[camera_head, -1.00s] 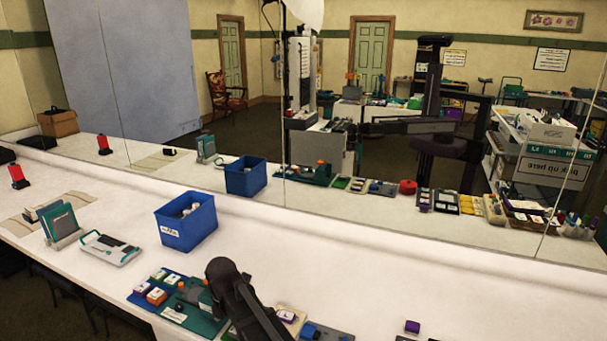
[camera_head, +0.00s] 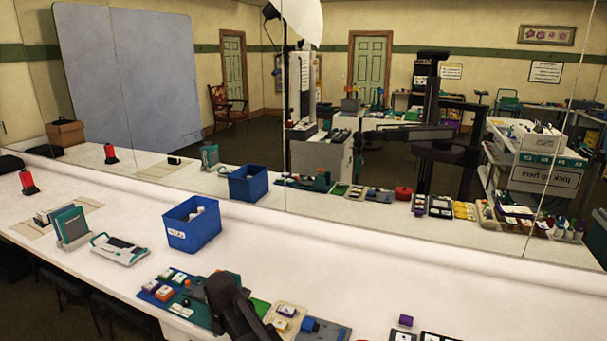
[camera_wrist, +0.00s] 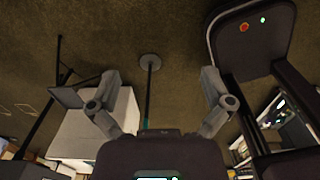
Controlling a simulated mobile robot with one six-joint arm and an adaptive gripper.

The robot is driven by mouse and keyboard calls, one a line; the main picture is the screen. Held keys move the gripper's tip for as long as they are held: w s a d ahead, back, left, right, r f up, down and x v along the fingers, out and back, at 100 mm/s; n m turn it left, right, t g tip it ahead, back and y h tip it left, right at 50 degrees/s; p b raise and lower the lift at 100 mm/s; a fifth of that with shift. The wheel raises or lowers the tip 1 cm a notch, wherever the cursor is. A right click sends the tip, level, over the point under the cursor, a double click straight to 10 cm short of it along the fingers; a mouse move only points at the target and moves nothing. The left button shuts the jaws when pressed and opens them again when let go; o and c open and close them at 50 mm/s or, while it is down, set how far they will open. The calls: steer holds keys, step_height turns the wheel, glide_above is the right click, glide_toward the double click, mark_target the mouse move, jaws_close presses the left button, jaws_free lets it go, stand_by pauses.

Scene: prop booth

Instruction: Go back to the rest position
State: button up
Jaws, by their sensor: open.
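My gripper (camera_wrist: 160,95) shows in the wrist view with its two grey fingers spread wide apart. Nothing is between the fingers, and the dark floor lies beyond them. In the head view my dark arm stands at the lower middle, in front of the table's near edge. It hides part of a teal board (camera_head: 205,312) there. My gripper itself cannot be made out clearly in the head view.
A blue bin (camera_head: 192,232) stands on the long white table (camera_head: 330,260). Coloured blocks on boards (camera_head: 165,290) lie near the front edge. A mirror wall (camera_head: 380,215) backs the table. A white cabinet (camera_wrist: 95,130) and a thin pole (camera_wrist: 148,95) show in the wrist view.

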steer(key=s+d+m, duration=0.2)
steer(key=d+m, duration=1.3)
steer(key=d, duration=0.3)
steer(key=s+d+m, duration=0.3)
steer(key=d+m, duration=1.3)
steer(key=d, duration=0.3)
steer(key=shift+s+m, duration=0.25)
steer(key=shift+m, duration=0.05)
steer(key=shift+a, duration=0.1)
